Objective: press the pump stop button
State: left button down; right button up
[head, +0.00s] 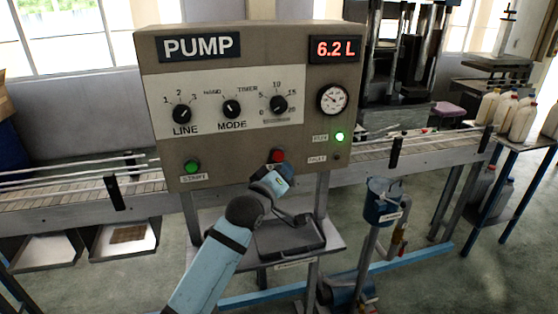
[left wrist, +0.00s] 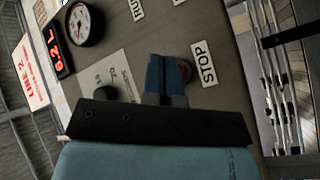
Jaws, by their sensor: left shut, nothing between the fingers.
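The pump panel (head: 200,55) is a beige box with a dial section, a gauge and a red display (head: 335,49) reading 6.2 L. The red stop button (head: 277,156) is at its lower middle, right of the green start button (head: 192,167). In the left wrist view the red button (left wrist: 185,70) shows beside the STOP label (left wrist: 204,63), partly hidden by my fingers. My left gripper (head: 279,170) is shut and empty, its tips right at the stop button. I cannot tell whether they touch it. My right gripper is out of view.
A green run lamp (head: 339,136) is lit on the panel's right. A conveyor (head: 80,187) runs behind the panel. White jugs (head: 520,120) stand on a far-right table.

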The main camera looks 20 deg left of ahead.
aim_at(278, 156)
pick_arm(q)
jog(key=shift+w+a, duration=0.45)
jog(key=shift+w, duration=0.2)
dwell(0.8)
dwell(0.7)
jog(key=shift+w+r, duration=0.1)
jog(key=shift+w+a, duration=0.25)
dwell(0.4)
